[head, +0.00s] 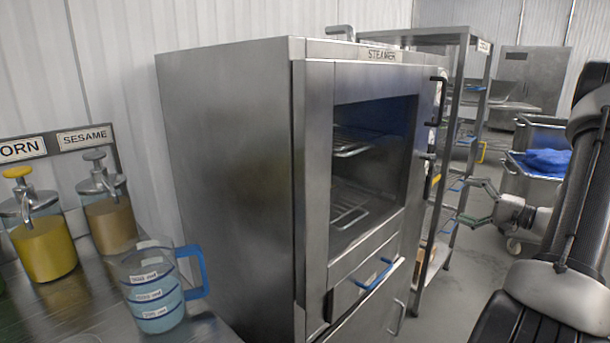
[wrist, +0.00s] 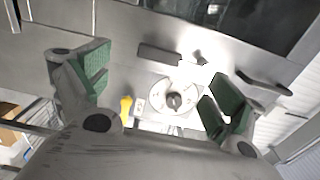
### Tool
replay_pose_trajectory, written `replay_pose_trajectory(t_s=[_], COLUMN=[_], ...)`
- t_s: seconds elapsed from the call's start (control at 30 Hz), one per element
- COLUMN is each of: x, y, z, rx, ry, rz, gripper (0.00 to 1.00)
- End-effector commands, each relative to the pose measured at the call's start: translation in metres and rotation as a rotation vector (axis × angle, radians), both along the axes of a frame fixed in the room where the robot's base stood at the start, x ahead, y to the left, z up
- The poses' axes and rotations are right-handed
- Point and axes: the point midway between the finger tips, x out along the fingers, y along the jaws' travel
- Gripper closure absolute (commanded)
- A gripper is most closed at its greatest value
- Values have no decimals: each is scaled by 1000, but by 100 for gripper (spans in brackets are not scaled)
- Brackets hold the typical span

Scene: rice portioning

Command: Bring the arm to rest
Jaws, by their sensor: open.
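My gripper (head: 472,203) is at the right of the head view, in front of the steamer's control side. It is open and empty, with its fingers spread and pointing left. In the wrist view my gripper (wrist: 163,85) shows two green-padded fingers wide apart. Between them, beyond the fingertips, is a metal panel with a round dial (wrist: 174,101). No finger visibly touches the panel. Part of my dark arm fills the right edge of the head view.
The steel steamer (head: 230,160) fills the middle, its window showing racks inside. A measuring jug (head: 152,292) with a blue handle stands on the left counter beside corn and sesame dispensers. A shelf rack (head: 477,110) and a cart with blue cloth (head: 547,161) stand behind.

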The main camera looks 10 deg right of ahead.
Motion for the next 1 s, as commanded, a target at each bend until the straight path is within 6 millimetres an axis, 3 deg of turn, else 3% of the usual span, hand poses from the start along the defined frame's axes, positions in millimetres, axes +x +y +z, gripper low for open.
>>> replay_pose_trajectory(t_s=[0.07,0.17,0.27,0.37,0.57,0.7,0.87,1.0], x=[-2,-22,-55,-94,-156,-195,-232,-251], y=[-1,11,28,51,91,113,128,139], z=[-9,-39,-65,-71,-55,-31,4,36], rx=[35,80,102,58,-157,-403,-749,-1042], ry=[75,252,438,632,902,1022,1055,978], rz=[0,39,89,152,265,326,365,379], gripper=[6,6,6,6,6,6,6,6])
